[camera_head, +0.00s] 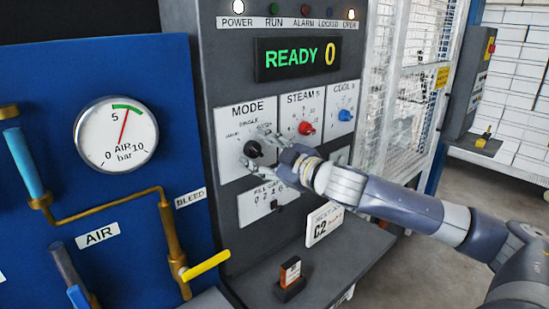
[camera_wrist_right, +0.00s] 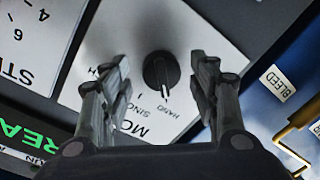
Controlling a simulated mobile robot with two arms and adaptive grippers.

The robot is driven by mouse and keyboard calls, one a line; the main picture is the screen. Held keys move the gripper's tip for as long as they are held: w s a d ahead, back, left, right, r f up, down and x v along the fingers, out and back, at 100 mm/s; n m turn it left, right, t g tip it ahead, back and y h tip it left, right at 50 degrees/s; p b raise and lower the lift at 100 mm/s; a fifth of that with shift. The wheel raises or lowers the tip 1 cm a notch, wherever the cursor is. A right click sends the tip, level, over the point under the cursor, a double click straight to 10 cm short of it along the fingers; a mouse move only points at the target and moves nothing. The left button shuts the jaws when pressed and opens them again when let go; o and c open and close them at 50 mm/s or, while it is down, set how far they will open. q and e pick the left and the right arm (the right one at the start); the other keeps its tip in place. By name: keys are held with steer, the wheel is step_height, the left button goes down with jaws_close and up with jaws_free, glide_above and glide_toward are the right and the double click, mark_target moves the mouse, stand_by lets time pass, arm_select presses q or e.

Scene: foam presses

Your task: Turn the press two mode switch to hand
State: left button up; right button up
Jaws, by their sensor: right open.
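The black mode switch (camera_head: 253,149) is a round knob on the white MODE plate (camera_head: 232,162) of the grey control panel. In the right wrist view, the switch (camera_wrist_right: 160,72) shows whole, turned around in the picture, and its white mark points at the HAND label (camera_wrist_right: 168,110). My right gripper (camera_head: 264,150) is open at the switch. In the right wrist view, its fingers (camera_wrist_right: 160,68) stand apart, one on each side of the knob, with gaps showing. My left gripper is not in view.
The red STEAM knob (camera_head: 306,128) and blue COOL knob (camera_head: 344,115) sit right of the switch. A blue board with an air gauge (camera_head: 117,138) stands left.

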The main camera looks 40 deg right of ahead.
steer(key=shift+s+d, duration=0.15)
steer(key=shift+s, duration=1.3)
steer(key=shift+s+d+r, duration=0.15)
steer(key=shift+s, duration=0.9)
steer(key=shift+s+d+r, duration=0.1)
steer(key=shift+s, duration=0.9)
